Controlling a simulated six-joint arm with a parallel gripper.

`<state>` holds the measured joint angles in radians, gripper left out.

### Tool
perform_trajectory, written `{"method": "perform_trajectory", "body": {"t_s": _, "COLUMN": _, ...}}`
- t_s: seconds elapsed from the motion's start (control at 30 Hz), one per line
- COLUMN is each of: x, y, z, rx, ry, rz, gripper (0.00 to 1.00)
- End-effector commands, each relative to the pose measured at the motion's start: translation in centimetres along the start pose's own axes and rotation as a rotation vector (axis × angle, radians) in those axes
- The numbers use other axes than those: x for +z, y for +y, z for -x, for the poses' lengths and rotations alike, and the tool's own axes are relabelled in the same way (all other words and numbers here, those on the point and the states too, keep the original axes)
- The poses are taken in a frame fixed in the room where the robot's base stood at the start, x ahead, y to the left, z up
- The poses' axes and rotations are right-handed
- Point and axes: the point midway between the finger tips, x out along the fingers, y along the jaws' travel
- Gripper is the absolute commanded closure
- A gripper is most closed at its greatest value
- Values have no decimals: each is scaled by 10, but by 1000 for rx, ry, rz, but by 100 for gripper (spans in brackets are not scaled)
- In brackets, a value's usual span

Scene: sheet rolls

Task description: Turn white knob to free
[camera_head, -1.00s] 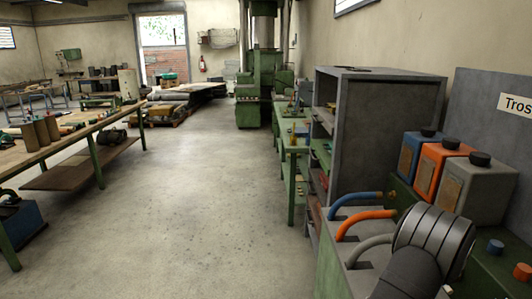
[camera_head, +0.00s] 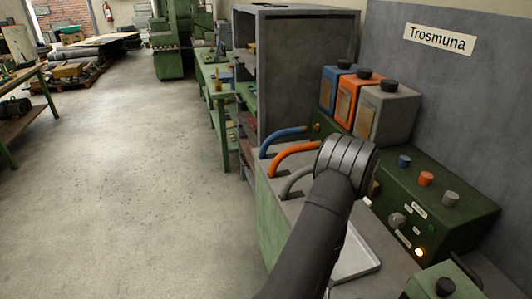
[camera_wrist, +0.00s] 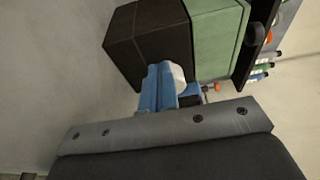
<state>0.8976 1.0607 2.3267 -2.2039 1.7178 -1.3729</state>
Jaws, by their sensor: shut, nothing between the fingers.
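A pale grey-white knob (camera_head: 397,219) sits on the front of a green control box (camera_head: 455,215), between small white labels too small to read. A lit lamp (camera_head: 419,252) is below it to the right. My arm reaches up from the bottom in the head view and hides my gripper there. In the wrist view my gripper (camera_wrist: 164,75) shows as blue fingers, shut and empty. A small white piece lies beside the fingertips; I cannot tell what it is. Behind the fingers is a dark and green box-shaped thing (camera_wrist: 205,40).
Blue, orange and grey buttons stand on the control box's top. Blue (camera_head: 335,85), orange and grey containers with black caps stand behind. Blue, orange and grey hoses (camera_head: 295,155) lie left of my arm. A pale tray (camera_head: 357,258) and a small green box (camera_head: 445,280) are nearby. Open floor lies left.

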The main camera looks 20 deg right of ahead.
Motion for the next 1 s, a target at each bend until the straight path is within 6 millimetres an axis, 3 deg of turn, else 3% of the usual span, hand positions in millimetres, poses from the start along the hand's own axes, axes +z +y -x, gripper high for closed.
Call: {"method": "perform_trajectory", "body": {"t_s": 1.0, "x": -1, "y": 11, "z": 0, "rx": 0, "ry": 1, "rz": 1, "gripper": 100}}
